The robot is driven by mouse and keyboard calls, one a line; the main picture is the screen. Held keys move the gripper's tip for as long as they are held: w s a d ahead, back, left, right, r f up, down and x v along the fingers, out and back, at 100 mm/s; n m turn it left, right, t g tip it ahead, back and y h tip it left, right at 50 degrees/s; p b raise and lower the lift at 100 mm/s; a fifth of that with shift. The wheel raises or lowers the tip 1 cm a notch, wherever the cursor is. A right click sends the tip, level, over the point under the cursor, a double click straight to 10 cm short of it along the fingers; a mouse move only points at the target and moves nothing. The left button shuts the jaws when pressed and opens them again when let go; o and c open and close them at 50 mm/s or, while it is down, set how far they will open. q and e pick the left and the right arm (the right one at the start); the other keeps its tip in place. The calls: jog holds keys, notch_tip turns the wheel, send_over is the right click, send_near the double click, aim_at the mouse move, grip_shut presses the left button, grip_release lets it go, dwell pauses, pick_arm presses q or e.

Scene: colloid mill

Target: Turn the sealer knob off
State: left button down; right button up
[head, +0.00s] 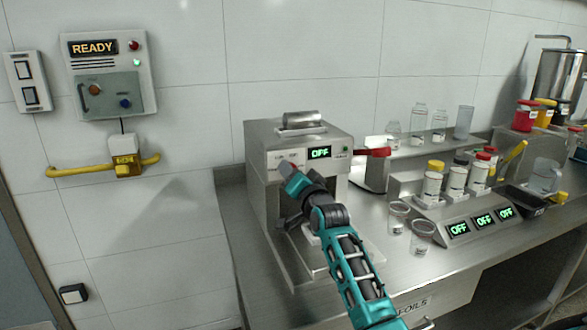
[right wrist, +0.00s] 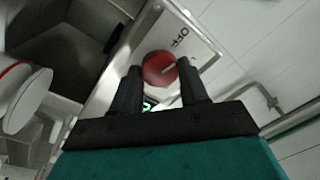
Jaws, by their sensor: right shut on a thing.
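The sealer (head: 258,140) is a steel box on the counter with a front panel and a small green display reading OFF (head: 319,153). The sealer knob is round and red with a light pointer mark in the right wrist view (right wrist: 158,69). It sits on a pale panel, with a printed OFF label beside it. My right gripper (right wrist: 159,67) has one dark finger on each side of the knob and is shut on it. In the head view, my right gripper (head: 288,176) is at the sealer's front panel and largely hides the knob. My left gripper is not in view.
A red-handled part (head: 376,152) sticks out at the sealer's right. Capped bottles (head: 433,180) and clear cups (head: 421,236) stand right of it, by a panel (head: 460,229) with OFF displays. A control box reading READY (head: 108,75) hangs on the left wall.

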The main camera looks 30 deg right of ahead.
jog(key=shift+r+n+p, duration=0.2)
jog(key=shift+n+p, duration=0.2)
jog(key=shift+n, duration=1.2)
jog(key=o, duration=1)
jog(key=shift+f, duration=0.1)
jog(key=shift+o, duration=0.2)
jog(key=r+v, duration=0.1)
jog(key=v, duration=1.1)
jog(key=shift+s+f, duration=0.45)
